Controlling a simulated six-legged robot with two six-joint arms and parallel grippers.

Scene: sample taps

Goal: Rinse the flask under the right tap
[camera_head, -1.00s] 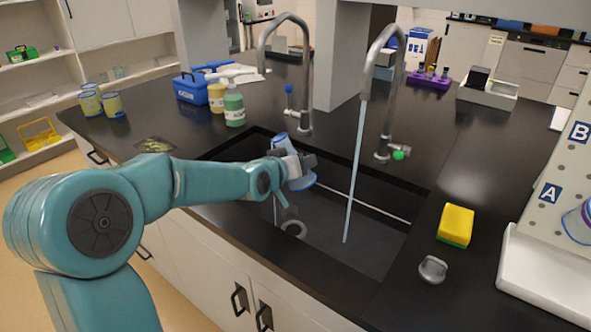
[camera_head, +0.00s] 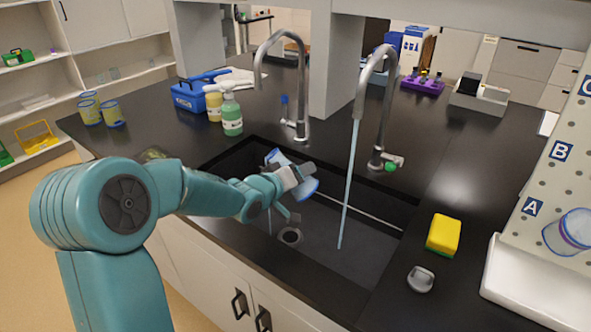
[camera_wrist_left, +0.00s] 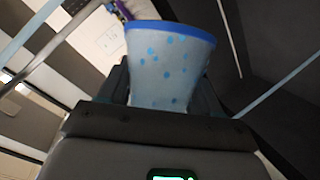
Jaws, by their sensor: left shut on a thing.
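My left gripper (camera_head: 290,182) is shut on the flask (camera_head: 309,190) and holds it tilted over the sink (camera_head: 335,262). In the left wrist view the flask (camera_wrist_left: 168,70) is pale and translucent with a blue rim and blue spots; the fingers hide part of it. The right tap (camera_head: 383,90) has a green-ended handle (camera_head: 391,167), and a pale blue water stream (camera_head: 347,190) runs from it into the sink. The flask is left of this stream, apart from it in the picture. A thin pale streak shows below the gripper. My right gripper is not in view.
The left tap (camera_head: 303,85), with a blue handle, stands behind the flask with no stream from its spout. A yellow sponge (camera_head: 443,233) and a grey stopper-like piece (camera_head: 420,279) lie right of the sink. A lettered pegboard (camera_head: 545,180) stands at far right. Bottles (camera_head: 232,115) stand behind left.

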